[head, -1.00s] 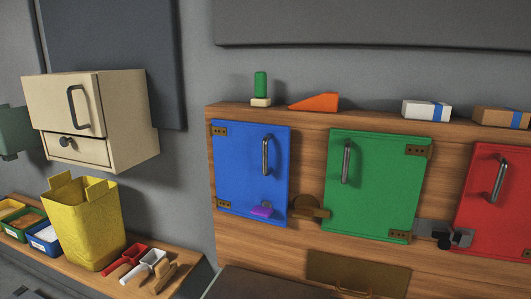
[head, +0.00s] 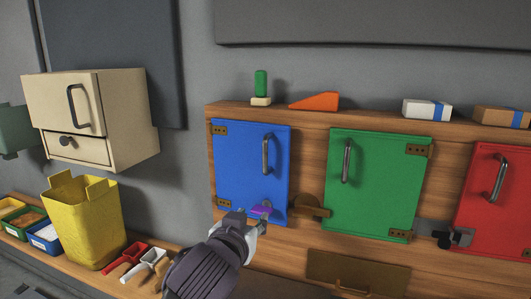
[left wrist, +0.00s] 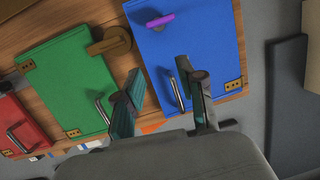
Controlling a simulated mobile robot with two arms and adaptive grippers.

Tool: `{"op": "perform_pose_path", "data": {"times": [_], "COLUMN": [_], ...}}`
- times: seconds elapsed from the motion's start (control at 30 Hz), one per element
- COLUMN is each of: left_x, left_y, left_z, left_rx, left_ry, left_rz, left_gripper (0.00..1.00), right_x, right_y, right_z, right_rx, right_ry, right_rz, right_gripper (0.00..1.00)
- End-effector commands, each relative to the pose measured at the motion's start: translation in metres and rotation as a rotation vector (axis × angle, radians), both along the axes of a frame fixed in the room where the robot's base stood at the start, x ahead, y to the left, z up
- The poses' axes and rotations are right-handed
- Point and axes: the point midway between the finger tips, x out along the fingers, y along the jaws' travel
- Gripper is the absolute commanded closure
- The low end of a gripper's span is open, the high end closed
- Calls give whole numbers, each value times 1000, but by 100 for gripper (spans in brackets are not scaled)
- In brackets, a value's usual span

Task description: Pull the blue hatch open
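The blue hatch (head: 240,165) sits flat in the wooden panel, with brown hinges on its left side and a metal bar handle (head: 266,155) near its right edge. A purple piece (head: 261,210) is low on the hatch. My left gripper (head: 251,222) is in front of the hatch's bottom edge, below the handle. In the left wrist view its two fingers (left wrist: 162,105) are spread apart with nothing held. The blue hatch (left wrist: 205,45) and its handle (left wrist: 183,80) show beyond them, the handle appearing between the fingers. My right gripper is not in view.
A brown latch piece (head: 312,207) sits between the blue hatch and the green hatch (head: 372,185). A red hatch (head: 490,205) is at right. Blocks stand on the panel's top ledge. A yellow bin (head: 82,225) and scoops are at lower left.

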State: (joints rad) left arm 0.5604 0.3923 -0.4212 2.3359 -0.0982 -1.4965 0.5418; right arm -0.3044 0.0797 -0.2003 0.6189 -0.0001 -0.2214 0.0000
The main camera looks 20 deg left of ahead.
Motion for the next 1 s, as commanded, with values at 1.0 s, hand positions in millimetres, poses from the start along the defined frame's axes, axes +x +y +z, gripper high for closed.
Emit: {"op": "perform_pose_path", "data": {"times": [1.0], "left_x": [123], "left_y": [9], "left_z": [98], "left_rx": [-28], "left_ry": [-211], "left_rz": [22], "left_gripper": [61], "right_x": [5], "right_y": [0], "right_z": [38], "right_rx": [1], "right_ry": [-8], "right_rz": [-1], "right_gripper": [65]}}
